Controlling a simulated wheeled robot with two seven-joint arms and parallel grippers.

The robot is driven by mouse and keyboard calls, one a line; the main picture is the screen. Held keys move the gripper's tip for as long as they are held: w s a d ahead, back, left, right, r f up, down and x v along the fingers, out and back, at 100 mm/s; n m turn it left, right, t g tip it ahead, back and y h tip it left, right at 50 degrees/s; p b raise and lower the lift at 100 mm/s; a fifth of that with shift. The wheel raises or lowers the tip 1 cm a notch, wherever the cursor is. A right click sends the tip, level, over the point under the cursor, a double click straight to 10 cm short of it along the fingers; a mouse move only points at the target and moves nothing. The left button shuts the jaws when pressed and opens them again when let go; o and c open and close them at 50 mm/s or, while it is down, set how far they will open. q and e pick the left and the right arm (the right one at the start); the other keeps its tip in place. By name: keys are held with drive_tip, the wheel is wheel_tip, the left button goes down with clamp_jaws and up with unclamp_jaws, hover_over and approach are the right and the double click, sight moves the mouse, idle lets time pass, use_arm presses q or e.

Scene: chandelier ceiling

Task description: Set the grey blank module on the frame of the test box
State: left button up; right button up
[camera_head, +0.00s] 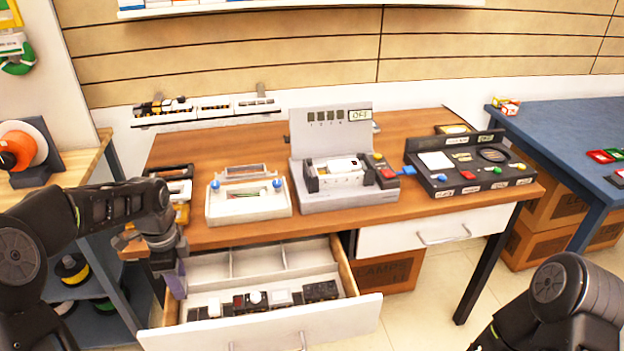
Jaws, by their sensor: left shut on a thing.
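My left gripper (170,262) points down at the left side of the open drawer. It is shut on a small grey-purple block (176,281), which looks like the grey blank module. The block hangs beside the drawer's left wall; whether it touches the wall is unclear. A grey box with an upright panel marked OFF (335,127), likely the test box, stands mid-table. A white and dark piece (338,168) sits in its dark holder. A white box with two blue knobs (248,206) stands to its left. My right arm shows at the lower right, its gripper out of view.
The open drawer (262,328) holds several modules in its front compartment; its back compartments look empty. A black control panel (470,172) stands at the right of the wooden table (400,207). A blue table (560,125) stands right.

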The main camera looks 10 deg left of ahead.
use_arm(q)
drive_tip(key=shift+w+d+r+n, duration=0.1)
drive_tip(key=shift+w+d+n, duration=0.15)
drive_tip(key=shift+d+n, duration=0.25)
drive_tip(key=w+d+r+n, duration=0.1)
drive_tip(key=d+n, duration=0.5)
drive_tip(key=d, duration=0.2)
drive_tip(key=w+d+r+n, duration=0.1)
drive_tip(key=w+d+n, duration=0.1)
drive_tip(key=d+n, duration=0.5)
drive_tip(key=shift+w+d+r, duration=0.15)
drive_tip(key=shift+w+d, duration=0.15)
drive_tip(key=shift+d, duration=0.45)
